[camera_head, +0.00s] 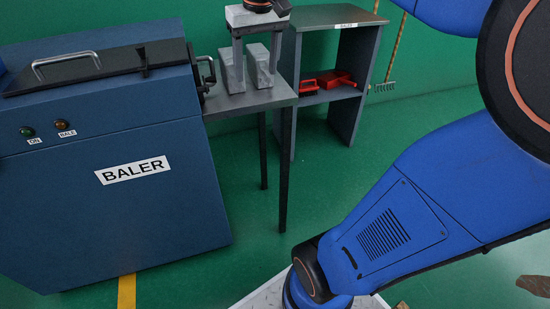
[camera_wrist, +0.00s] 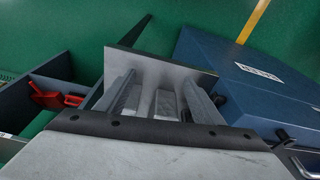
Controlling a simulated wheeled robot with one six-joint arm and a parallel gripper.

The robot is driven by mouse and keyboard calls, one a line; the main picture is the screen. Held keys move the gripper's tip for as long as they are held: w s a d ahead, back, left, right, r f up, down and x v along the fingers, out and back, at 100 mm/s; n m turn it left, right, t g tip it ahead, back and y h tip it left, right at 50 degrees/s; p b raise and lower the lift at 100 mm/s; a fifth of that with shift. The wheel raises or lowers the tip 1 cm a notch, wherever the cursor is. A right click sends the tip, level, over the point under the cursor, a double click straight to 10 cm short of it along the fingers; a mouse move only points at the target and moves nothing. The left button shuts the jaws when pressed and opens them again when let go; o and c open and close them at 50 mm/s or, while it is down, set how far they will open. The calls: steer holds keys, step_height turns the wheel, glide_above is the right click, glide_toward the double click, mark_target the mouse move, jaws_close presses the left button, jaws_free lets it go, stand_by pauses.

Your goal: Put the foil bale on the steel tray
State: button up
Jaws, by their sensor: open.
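My gripper (camera_head: 249,72) points down over the small grey steel-topped table (camera_head: 220,106) beside the baler, its fingers apart. In the wrist view, my gripper (camera_wrist: 150,92) also shows open, with the grey tabletop (camera_wrist: 160,62) beyond it. Two pale grey blocky shapes stand at the fingers, with a narrow gap between them. I cannot tell whether they are finger pads or parts of the foil bale. No separate bale can be made out. A grey-topped shelf unit (camera_head: 325,15) with a small white label stands behind; which surface is the steel tray is unclear.
The blue baler (camera_head: 120,215) fills the left, with a handled black lid (camera_head: 105,68) and a latch facing the table. Red items (camera_head: 328,80) lie on the shelf unit's lower shelf. Green floor is open between the table and my arm.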

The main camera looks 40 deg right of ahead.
steer(key=s+a+f+n+t, duration=0.1)
steer(key=s+a+f, duration=0.2)
steer(key=s+f, duration=0.5)
steer(key=s+a+f+t, duration=0.1)
steer(key=s+a+f, duration=0.2)
steer(key=s+f, duration=0.4)
steer(key=shift+s+a+f+n+t, duration=0.15)
steer(key=shift+s+f+n+t, duration=0.25)
steer(key=shift+s, duration=0.6)
